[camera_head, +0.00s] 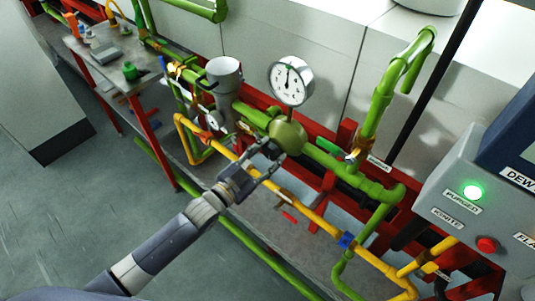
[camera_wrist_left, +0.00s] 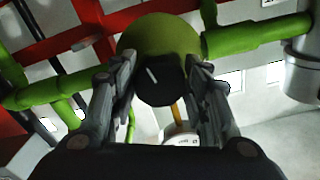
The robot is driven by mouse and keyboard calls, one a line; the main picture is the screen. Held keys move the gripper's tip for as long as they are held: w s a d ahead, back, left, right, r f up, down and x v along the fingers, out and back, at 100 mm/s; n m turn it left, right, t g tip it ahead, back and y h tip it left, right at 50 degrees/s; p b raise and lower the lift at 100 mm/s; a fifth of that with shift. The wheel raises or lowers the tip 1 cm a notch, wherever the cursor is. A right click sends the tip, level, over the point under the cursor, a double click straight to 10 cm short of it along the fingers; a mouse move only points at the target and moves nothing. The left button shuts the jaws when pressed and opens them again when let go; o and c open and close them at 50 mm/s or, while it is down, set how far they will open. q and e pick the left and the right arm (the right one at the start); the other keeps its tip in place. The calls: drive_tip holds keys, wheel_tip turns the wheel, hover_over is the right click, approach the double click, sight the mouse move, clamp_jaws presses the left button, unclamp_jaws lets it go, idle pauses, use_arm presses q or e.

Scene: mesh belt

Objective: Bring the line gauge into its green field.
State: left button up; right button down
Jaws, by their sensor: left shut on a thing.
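The line gauge (camera_head: 290,80) is a round white dial in a silver case, standing above the green pipe. Its dark needle points roughly upward; the field colours are too small to read. Below it is a green dome-shaped regulator (camera_head: 288,136), also in the left wrist view (camera_wrist_left: 160,35). A black knob (camera_wrist_left: 160,84) with a white line mark sits on the dome's front. My left gripper (camera_head: 269,155) is shut on this knob, one finger on each side, as the left wrist view (camera_wrist_left: 162,80) shows. In the head view the gripper mostly hides the knob. My right gripper is out of view.
Green pipes (camera_head: 325,160) and a yellow pipe (camera_head: 310,215) run close around my left gripper. A grey canister (camera_head: 224,75) stands left of the gauge. A control panel (camera_head: 455,180) with a lit green lamp (camera_head: 472,192) is at right. A cluttered bench (camera_head: 125,82) is at upper left.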

use_arm(q)
drive_tip(key=o, duration=1.1)
drive_tip(key=v, duration=1.2)
